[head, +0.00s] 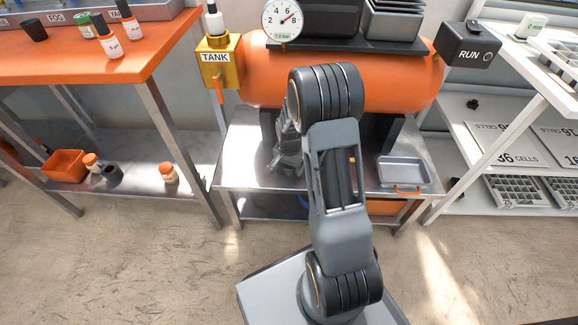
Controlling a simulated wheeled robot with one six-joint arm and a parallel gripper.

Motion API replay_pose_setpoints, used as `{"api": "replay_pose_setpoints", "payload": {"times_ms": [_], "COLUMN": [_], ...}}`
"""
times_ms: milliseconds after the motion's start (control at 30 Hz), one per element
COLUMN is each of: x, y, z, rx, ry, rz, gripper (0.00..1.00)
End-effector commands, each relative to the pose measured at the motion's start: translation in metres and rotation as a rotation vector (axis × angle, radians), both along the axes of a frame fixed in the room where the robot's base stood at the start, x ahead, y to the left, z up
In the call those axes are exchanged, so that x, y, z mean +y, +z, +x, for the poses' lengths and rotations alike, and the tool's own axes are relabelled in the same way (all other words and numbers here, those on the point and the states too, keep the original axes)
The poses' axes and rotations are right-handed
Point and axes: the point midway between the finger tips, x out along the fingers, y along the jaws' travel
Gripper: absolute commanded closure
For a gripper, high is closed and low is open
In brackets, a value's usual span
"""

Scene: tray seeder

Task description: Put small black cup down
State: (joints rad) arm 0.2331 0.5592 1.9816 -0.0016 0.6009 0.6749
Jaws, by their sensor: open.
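A small black cup (34,30) stands on the orange tabletop at the far left. Another small dark cup (114,173) is on the metal shelf below, beside a white bottle with an orange cap. I cannot tell which of them the task names. My gripper (281,162) is over the low metal shelf under the orange tank, left of my arm and partly hidden by it. It is open, and I see no cup in it. Both cups are well to the left of it and apart from it.
The orange tank (260,82) and its yellow TANK valve (220,62) stand behind my arm. A grey tray (404,172) with an orange handle lies to the right. An orange bin (64,165) and bottles (169,173) occupy the left lower shelf. White shelving stands right.

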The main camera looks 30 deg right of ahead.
Motion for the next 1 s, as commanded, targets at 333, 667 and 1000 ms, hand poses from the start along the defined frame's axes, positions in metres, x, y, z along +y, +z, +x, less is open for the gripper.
{"api": "replay_pose_setpoints", "payload": {"times_ms": [333,667,1000], "x": [0.000,0.000,0.000], "y": [0.042,0.101,0.123], "z": [0.001,0.000,0.000], "rx": [-0.004,-0.003,0.000], "ry": [0.000,0.000,0.000], "rz": [-0.001,0.000,0.000], "gripper": [0.25,0.25,0.25]}}
